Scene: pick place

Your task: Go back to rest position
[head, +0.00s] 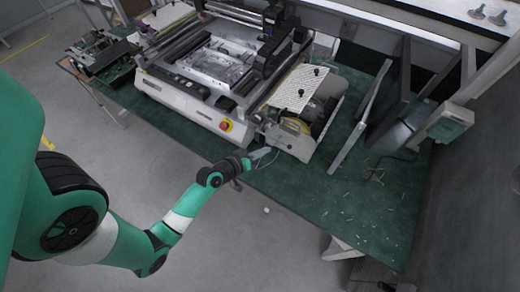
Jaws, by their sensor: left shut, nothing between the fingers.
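My left arm comes in from the left and reaches toward the front edge of the green table (340,205). My left gripper (262,154) is at the end of that arm, in front of the machine's lower right corner. It is small in the view; its fingers look shut and hold nothing that I can see. I cannot tell whether it touches the machine. My right gripper is not in view.
A large white and grey machine (185,92) with a red and yellow button (225,126) stands on the table. Circuit boards (105,57) lie at the left. Metal brackets (360,120) stand at the right. Small scraps lie on the table's front right. Grey floor is open below the arm.

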